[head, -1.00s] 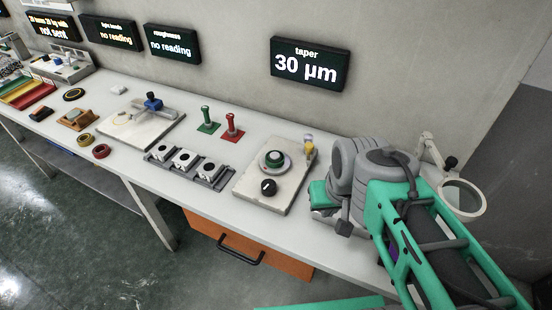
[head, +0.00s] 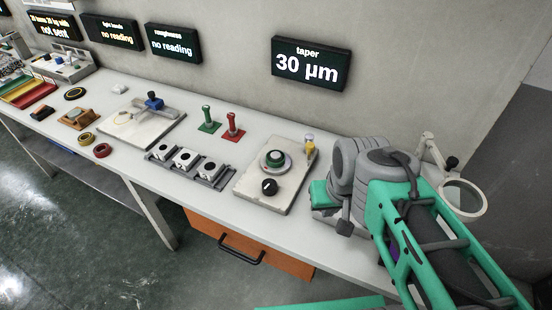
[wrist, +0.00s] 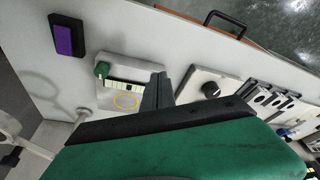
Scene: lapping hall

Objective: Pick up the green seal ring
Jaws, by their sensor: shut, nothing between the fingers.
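What looks like the green seal ring (head: 274,157) sits on a round grey disc on a pale plate, behind a black knob (head: 269,187), in the head view. I cannot tell it apart from the part it sits on. In the wrist view the black knob (wrist: 210,89) shows, but the ring does not; my gripper seems to hide it. In the head view my arm hides the fingers.
A tray with three blocks (head: 186,161) and green (head: 207,120) and red (head: 232,127) upright handles stand left of the plate. Yellow (head: 86,139) and red (head: 102,151) rings lie farther left. A purple block (wrist: 67,36) lies beside the white device. The wall bounds the bench behind.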

